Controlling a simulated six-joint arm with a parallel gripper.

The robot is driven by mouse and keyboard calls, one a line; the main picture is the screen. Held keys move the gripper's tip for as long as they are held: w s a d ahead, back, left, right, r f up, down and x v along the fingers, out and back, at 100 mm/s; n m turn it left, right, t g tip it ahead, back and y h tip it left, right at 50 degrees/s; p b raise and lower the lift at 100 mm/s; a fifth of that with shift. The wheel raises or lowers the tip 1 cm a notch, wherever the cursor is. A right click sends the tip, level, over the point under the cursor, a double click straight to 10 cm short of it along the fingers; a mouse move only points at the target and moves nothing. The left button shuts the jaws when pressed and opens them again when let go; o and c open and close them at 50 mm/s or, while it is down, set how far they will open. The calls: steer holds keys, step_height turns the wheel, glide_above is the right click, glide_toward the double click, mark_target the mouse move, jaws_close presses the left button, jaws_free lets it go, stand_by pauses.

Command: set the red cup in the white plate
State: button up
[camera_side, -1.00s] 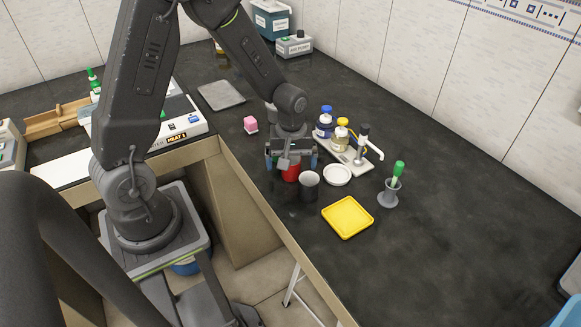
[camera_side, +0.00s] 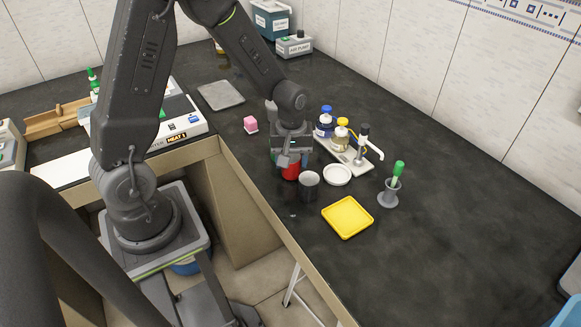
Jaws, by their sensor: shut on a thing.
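The red cup (camera_side: 291,172) stands on the dark bench, its upper part hidden by my gripper. My gripper (camera_side: 291,161) points down over it and is shut on it. The white plate (camera_side: 337,174) is a small round dish on the bench, to the right of the red cup. It looks empty.
A dark grey cup (camera_side: 309,187) stands close beside the red cup, on the near side of the white plate. A yellow tray (camera_side: 347,217) lies nearer the front. A bottle rack (camera_side: 353,160) stands behind the plate. A green-topped tube in a grey holder (camera_side: 389,193) is at the right.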

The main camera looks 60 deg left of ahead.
steer(key=shift+r, duration=2.45)
steer(key=shift+w, duration=0.1)
steer(key=shift+w+d+f+n, duration=0.35)
steer(key=shift+w+d+f, duration=0.25)
steer(key=shift+w+d, duration=0.75)
steer(key=shift+w+d+f+n, duration=0.4)
steer(key=shift+w+d+f, duration=0.3)
steer(key=shift+w, duration=1.2)
steer(key=shift+w+d+f+n, duration=0.45)
steer(key=shift+w+d, duration=0.65)
steer(key=shift+w, duration=0.55)
steer(key=shift+f, duration=0.8)
